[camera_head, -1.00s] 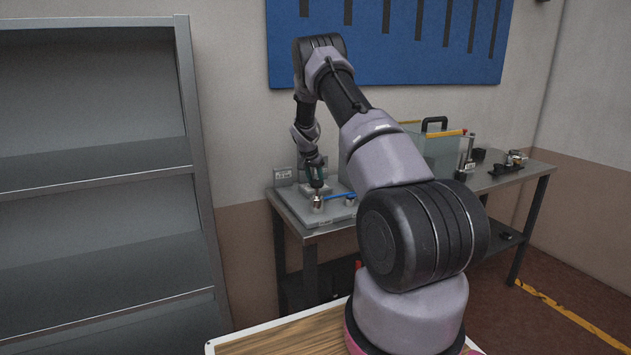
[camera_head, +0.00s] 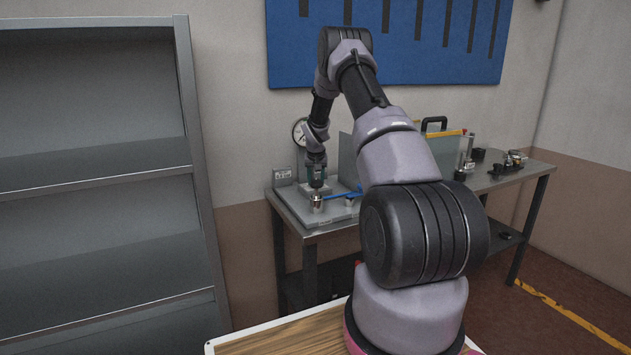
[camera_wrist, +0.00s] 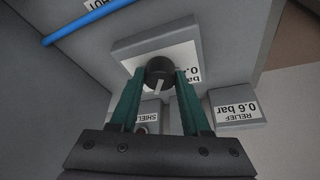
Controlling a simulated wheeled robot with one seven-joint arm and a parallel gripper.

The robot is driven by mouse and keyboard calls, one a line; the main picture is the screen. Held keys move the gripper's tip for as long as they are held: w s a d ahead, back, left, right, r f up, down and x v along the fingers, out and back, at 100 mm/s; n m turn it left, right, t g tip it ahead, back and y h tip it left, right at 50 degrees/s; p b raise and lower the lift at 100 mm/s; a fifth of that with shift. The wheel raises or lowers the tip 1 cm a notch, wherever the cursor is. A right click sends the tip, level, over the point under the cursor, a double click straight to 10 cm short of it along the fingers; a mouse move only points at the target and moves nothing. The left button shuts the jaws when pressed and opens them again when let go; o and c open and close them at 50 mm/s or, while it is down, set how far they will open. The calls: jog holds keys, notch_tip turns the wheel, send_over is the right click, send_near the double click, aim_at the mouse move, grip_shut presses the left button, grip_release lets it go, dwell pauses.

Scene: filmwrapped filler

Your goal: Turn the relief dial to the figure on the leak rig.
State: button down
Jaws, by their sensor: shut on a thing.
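The relief dial (camera_wrist: 158,67) is a dark round knob with a white pointer line, on a pale grey block (camera_wrist: 128,52) in the wrist view. My gripper (camera_wrist: 159,79) has its green fingers shut on the dial, one on each side. A separate plate (camera_wrist: 236,109) reads "RELIEF 0.6 bar", upside down. In the head view, my gripper (camera_head: 317,187) points down over the leak rig (camera_head: 303,214); the dial is too small to read there.
A blue tube (camera_wrist: 90,22) runs across the rig. A round gauge (camera_head: 299,132) is behind my wrist.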

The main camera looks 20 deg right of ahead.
jog(key=n+y, duration=0.1)
jog(key=n, duration=0.2)
jog(key=n+y, duration=0.1)
jog(key=n, duration=0.2)
jog(key=shift+d, duration=0.15)
jog(key=shift+n+y, duration=0.3)
jog(key=shift+n, duration=0.1)
jog(key=shift+c, duration=1.8)
grip_release()
jog(key=shift+r, duration=0.1)
jog(key=v, duration=1)
jog(key=shift+s+r, duration=0.2)
jog(key=shift+s, duration=0.1)
jog(key=shift+r, duration=0.1)
